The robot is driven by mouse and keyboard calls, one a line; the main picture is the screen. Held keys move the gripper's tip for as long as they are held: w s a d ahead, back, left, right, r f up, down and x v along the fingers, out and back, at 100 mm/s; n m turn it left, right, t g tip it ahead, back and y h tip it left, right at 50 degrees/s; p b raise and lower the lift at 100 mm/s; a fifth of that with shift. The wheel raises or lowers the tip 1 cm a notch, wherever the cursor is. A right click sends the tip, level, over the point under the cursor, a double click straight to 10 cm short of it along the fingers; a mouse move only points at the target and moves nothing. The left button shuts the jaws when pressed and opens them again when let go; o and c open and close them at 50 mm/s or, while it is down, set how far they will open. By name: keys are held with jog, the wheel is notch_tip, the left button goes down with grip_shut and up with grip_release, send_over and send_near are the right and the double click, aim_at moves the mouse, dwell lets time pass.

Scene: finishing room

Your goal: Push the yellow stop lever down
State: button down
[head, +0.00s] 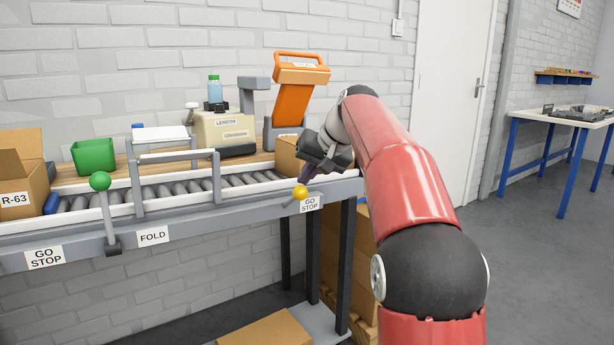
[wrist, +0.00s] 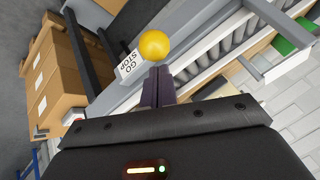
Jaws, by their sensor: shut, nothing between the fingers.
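The yellow stop lever shows as a round yellow knob (head: 300,192) at the right end of the conveyor's front rail, beside a GO STOP label (head: 310,204). In the wrist view the shut fingertips (wrist: 157,72) are just below the yellow knob (wrist: 154,45) in the picture. I cannot tell whether they touch it.
A green-knobbed lever (head: 100,182) stands upright at the rail's left. A grey guard frame (head: 178,157) arches over the rollers. A carton (head: 288,153) sits on the conveyor behind my gripper. An orange machine (head: 297,88) rises behind it. Cartons (wrist: 55,80) are stacked beneath the conveyor end.

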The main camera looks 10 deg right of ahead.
jog(key=shift+s+d+f+t+y+b, duration=0.15)
jog(key=shift+s+f+t+b, duration=0.45)
jog(key=shift+b, duration=1.15)
jog(key=shift+s+d+f+t+y+b, duration=0.2)
jog(key=shift+s+f+t+b, duration=0.45)
jog(key=shift+b, duration=1.15)
jog(key=shift+s+d+f+t+y+b, duration=0.15)
jog(key=shift+s+f+b, duration=0.25)
jog(key=shift+f+b, duration=0.9)
jog(key=shift+r+b, duration=0.4)
jog(key=shift+b, duration=0.05)
